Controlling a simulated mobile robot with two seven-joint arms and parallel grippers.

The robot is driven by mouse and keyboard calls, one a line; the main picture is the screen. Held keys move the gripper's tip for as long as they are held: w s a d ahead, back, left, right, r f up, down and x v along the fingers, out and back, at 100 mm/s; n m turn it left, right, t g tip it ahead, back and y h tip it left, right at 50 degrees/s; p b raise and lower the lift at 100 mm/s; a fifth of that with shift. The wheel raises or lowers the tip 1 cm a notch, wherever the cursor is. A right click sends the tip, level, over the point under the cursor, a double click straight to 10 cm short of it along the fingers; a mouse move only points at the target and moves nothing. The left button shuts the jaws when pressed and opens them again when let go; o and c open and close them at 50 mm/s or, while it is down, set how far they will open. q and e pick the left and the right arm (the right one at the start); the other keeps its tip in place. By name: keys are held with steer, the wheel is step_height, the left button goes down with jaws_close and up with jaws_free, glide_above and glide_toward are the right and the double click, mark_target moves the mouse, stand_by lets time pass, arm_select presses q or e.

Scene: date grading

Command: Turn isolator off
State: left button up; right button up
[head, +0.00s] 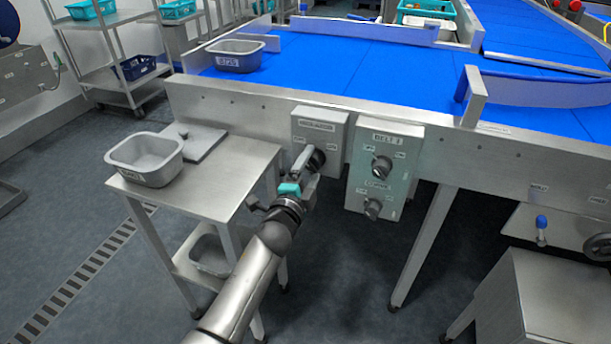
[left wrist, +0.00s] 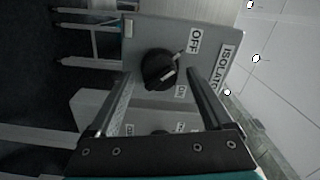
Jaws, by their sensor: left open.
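The grey isolator box (head: 320,125) is mounted on the side of the blue conveyor in the head view. In the left wrist view its face (left wrist: 145,32) carries an ISOLATOR label and OFF and ON labels, turned sideways. Its round black knob (left wrist: 158,70) has a pale mark; I cannot tell for sure which label it points to. My left gripper (head: 309,162) is open in front of the box. In the left wrist view its fingers (left wrist: 158,74) lie on either side of the knob, with gaps visible. My right gripper is not in view.
A second control box (head: 384,165) with two knobs hangs just right of the isolator. A steel side table (head: 225,185) with a grey tub (head: 147,172) stands to the left. Another tub (head: 236,62) sits on the blue belt (head: 350,65). A grey cabinet stands lower right.

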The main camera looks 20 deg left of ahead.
arm_select(q)
steer(key=shift+s, duration=0.3)
steer(key=s+p, duration=0.4)
steer(key=s, duration=1)
steer(key=shift+s+a, duration=0.3)
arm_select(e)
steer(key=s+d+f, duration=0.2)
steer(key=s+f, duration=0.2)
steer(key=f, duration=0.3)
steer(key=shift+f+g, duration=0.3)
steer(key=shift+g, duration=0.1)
